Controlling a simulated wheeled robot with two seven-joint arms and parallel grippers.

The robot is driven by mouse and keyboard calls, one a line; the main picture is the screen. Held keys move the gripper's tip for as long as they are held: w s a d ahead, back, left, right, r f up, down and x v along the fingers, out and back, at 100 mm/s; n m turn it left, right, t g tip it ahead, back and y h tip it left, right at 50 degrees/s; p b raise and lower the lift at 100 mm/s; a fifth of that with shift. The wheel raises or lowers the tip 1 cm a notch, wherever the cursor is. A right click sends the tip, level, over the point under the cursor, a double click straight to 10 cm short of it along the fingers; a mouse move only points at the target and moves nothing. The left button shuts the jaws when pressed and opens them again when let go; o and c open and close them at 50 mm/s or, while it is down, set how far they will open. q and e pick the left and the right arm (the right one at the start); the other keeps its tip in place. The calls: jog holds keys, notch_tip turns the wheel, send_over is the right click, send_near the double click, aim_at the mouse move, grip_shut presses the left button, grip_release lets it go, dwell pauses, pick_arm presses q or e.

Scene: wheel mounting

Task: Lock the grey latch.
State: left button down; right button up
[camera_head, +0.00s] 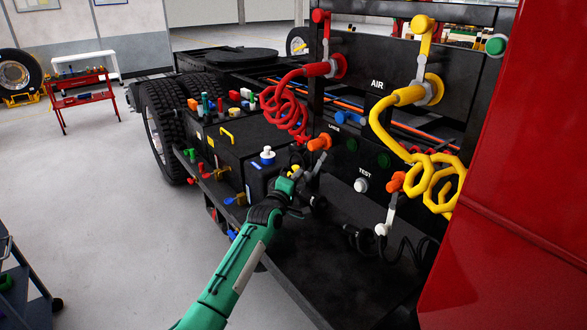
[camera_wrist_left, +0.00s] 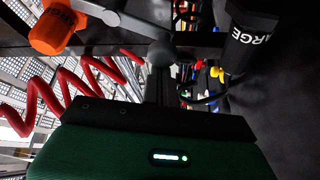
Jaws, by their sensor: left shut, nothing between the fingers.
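A grey lever (camera_wrist_left: 135,22) with an orange knob (camera_wrist_left: 50,33) runs across the top of the left wrist view; I take it as the grey latch. In the head view its orange knob (camera_head: 319,142) sits on the black panel below the red coil, and its arm hangs down near my left gripper (camera_head: 306,184). The gripper is shut and empty. In the left wrist view its fingers (camera_wrist_left: 160,85) point at a dark rounded end (camera_wrist_left: 160,52) close to the lever. I cannot tell whether they touch. My right gripper is out of view.
A red coiled hose (camera_head: 285,112) and a yellow one (camera_head: 425,175) hang from the panel. A second lever (camera_head: 387,212) with an orange knob is to the right. A white-capped bottle (camera_head: 267,155) and black cables stand close to the gripper. A red body panel (camera_head: 525,200) borders the right.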

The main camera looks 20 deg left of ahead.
pick_arm(q)
jog(key=shift+s+d+f, duration=0.55)
jog(key=shift+s+d, duration=0.1)
jog(key=shift+d, duration=0.25)
jog(key=shift+s+d, duration=0.1)
jog(key=shift+f, duration=0.1)
dwell(0.3)
